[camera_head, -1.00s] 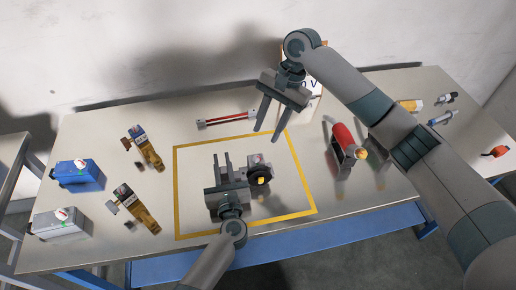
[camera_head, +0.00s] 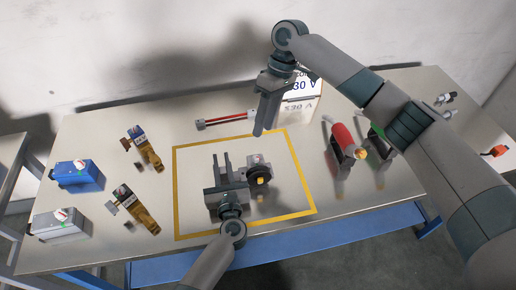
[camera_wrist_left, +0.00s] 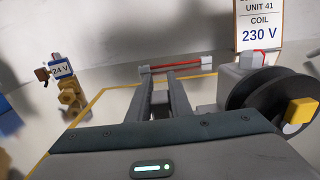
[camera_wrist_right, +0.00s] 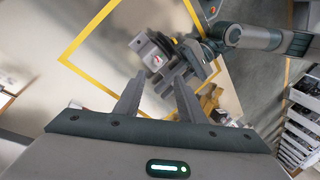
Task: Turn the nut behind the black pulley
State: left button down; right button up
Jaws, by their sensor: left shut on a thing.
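The black pulley (camera_head: 258,175) sits on the right side of a small grey unit (camera_head: 252,160) inside the yellow-outlined square. A yellow square block (camera_head: 264,181) sits at the pulley's outer face; it shows larger in the left wrist view (camera_wrist_left: 300,110). I cannot make out a nut behind the pulley. My left gripper (camera_head: 222,156) is shut on a grey part of the unit (camera_wrist_left: 160,100), left of the pulley. My right gripper (camera_head: 260,133) is in the air above the square's back edge, apart from the unit. Its fingers stand apart and empty in the right wrist view (camera_wrist_right: 157,90).
A sign reading 230 V (camera_head: 301,90) and a red-barred part (camera_head: 225,120) stand behind the square. Brass valves (camera_head: 148,152) and blue (camera_head: 77,175) and grey (camera_head: 62,223) boxes lie left. A red cylinder (camera_head: 342,140) stands right. The square's right part is bare.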

aim_at(257, 156)
jog(key=n, duration=0.6)
jog(key=w+r+n, duration=0.1)
jog(key=n, duration=0.6)
jog(key=w+n, duration=0.1)
jog(key=n, duration=0.5)
jog(key=shift+w+d+r+n+g+h, duration=0.1)
jog(key=shift+d+r+n+g+h, duration=0.05)
jog(key=shift+r+n+g+h, duration=0.2)
jog(key=shift+f, duration=0.15)
jog(key=x, duration=1.1)
jog(key=shift+s+f, duration=0.2)
jog(key=shift+f, duration=0.1)
jog(key=shift+c, duration=0.6)
grip_shut()
